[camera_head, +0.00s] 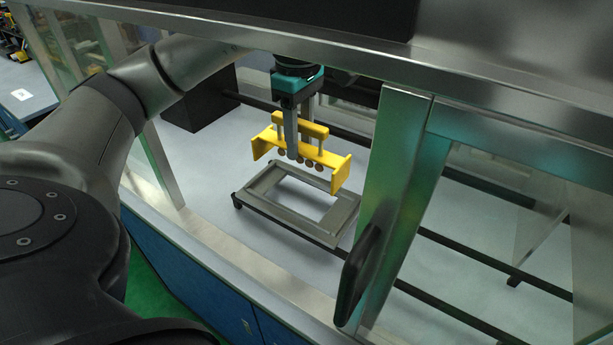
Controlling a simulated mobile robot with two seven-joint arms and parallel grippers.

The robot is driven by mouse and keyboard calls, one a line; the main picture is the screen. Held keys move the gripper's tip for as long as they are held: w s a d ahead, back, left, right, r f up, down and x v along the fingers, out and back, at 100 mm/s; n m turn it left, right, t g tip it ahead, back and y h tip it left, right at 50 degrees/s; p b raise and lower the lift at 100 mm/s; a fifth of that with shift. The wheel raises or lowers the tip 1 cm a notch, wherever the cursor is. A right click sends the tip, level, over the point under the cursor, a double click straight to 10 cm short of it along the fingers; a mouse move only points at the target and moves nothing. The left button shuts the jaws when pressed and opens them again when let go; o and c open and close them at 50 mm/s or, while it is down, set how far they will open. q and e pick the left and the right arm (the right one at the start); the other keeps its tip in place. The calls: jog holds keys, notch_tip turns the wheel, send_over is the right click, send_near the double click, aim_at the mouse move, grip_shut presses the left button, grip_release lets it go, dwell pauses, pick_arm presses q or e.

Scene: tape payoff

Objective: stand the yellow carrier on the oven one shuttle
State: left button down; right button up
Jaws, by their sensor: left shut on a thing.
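The yellow carrier (341,167) has upright end plates, a top bar and a row of small round parts along its lower bar. My left gripper (294,150) comes down from above, shut on the carrier, its fingers at the carrier's middle. The shuttle is a grey rectangular frame (278,214) with an open centre, lying on dark rails inside the enclosure. The carrier is over the far side of the frame, upright and seemingly above it; whether they touch is unclear. I see no label telling which oven this is. My right gripper is not in view.
A metal door frame (397,180) with a black handle (358,275) stands just right of the shuttle. A metal beam (330,55) crosses above my left arm. A black box (200,108) sits at the back left. Dark rails (460,258) run on to the right.

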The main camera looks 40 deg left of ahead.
pick_arm(q)
notch_tip(320, 180, down, 3)
jog(key=shift+s+r, duration=0.1)
notch_tip(320, 180, down, 4)
jog(key=shift+b, duration=0.55)
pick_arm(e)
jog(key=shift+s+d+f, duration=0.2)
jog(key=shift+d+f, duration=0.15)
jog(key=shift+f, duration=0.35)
pick_arm(q)
jog(key=shift+f, duration=0.2)
jog(key=c, duration=0.5)
grip_release()
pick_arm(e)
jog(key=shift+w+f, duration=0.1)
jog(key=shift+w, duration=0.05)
